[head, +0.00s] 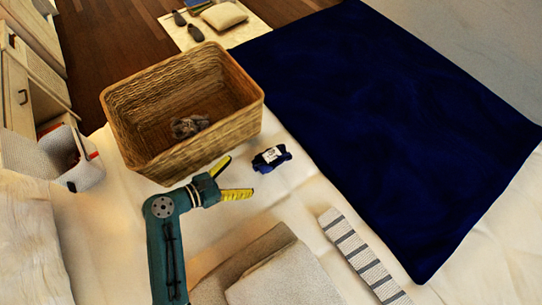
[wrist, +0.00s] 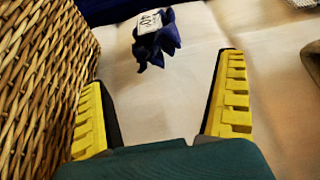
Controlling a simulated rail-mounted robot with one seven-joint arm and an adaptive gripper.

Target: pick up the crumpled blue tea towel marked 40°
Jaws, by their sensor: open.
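The crumpled blue tea towel (head: 266,161) lies on the pale bed sheet, to the right of the wicker basket. Its white tag faces up, and in the wrist view the towel (wrist: 159,42) shows "40" on that tag. My gripper (head: 234,177) is open and empty, with yellow fingers spread apart. It is just in front of the towel and to its left in the head view. In the wrist view the towel lies ahead, beyond the gap between the fingertips (wrist: 165,70). The gripper does not touch the towel.
The wicker basket (head: 150,118) holds a small greyish crumpled cloth (head: 189,126); its wall (wrist: 40,80) stands close to my left finger. A dark blue blanket (head: 390,120) lies at right. Folded grey cloths (head: 265,270) and a striped towel (head: 360,255) lie in front.

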